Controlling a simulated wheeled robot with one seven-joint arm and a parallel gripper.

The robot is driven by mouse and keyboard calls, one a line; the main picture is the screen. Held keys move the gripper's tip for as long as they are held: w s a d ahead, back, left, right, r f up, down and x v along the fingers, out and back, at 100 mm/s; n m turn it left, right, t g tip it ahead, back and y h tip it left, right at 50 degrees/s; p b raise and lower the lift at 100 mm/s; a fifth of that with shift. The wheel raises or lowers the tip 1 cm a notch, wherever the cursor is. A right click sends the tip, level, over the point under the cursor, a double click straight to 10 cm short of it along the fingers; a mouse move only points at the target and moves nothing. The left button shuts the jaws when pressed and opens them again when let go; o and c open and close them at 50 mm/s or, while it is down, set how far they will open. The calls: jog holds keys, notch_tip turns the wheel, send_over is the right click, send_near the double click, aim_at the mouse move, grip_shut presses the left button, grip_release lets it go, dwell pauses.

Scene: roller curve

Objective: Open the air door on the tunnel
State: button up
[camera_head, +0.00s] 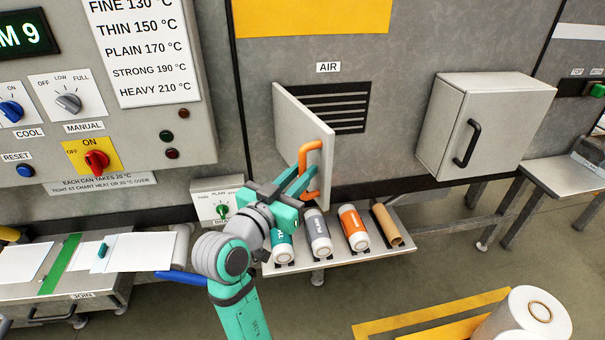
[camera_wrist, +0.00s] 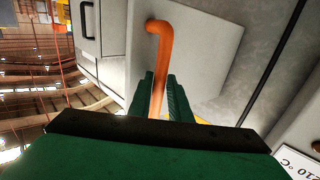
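The air door (camera_head: 296,138) is a pale grey panel standing swung out from the tunnel wall, hinged at its left side. The dark slotted vent (camera_head: 338,106) under the AIR label (camera_head: 328,67) shows behind it. The door carries an orange handle (camera_head: 309,165) near its free edge. My gripper (camera_head: 297,183) is at the handle's lower part, shut on it. In the wrist view the handle (camera_wrist: 159,65) runs between the two green fingers (camera_wrist: 160,97), with the door panel (camera_wrist: 195,45) behind it.
A shelf (camera_head: 345,255) with several rolls, including an orange-labelled one (camera_head: 353,226), lies below the door. A grey box with a black handle (camera_head: 482,122) is on the wall to the right. A control panel (camera_head: 95,90) is at left. White rolls (camera_head: 535,312) stand on the floor.

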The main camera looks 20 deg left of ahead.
jog(key=o, duration=0.3)
jog(key=shift+a, duration=0.35)
jog(key=shift+d, duration=0.25)
jog(key=shift+s, duration=0.1)
jog(key=s+a, duration=0.1)
jog(key=s, duration=0.9)
jog(key=shift+s+a, duration=0.2)
jog(key=shift+f, duration=0.1)
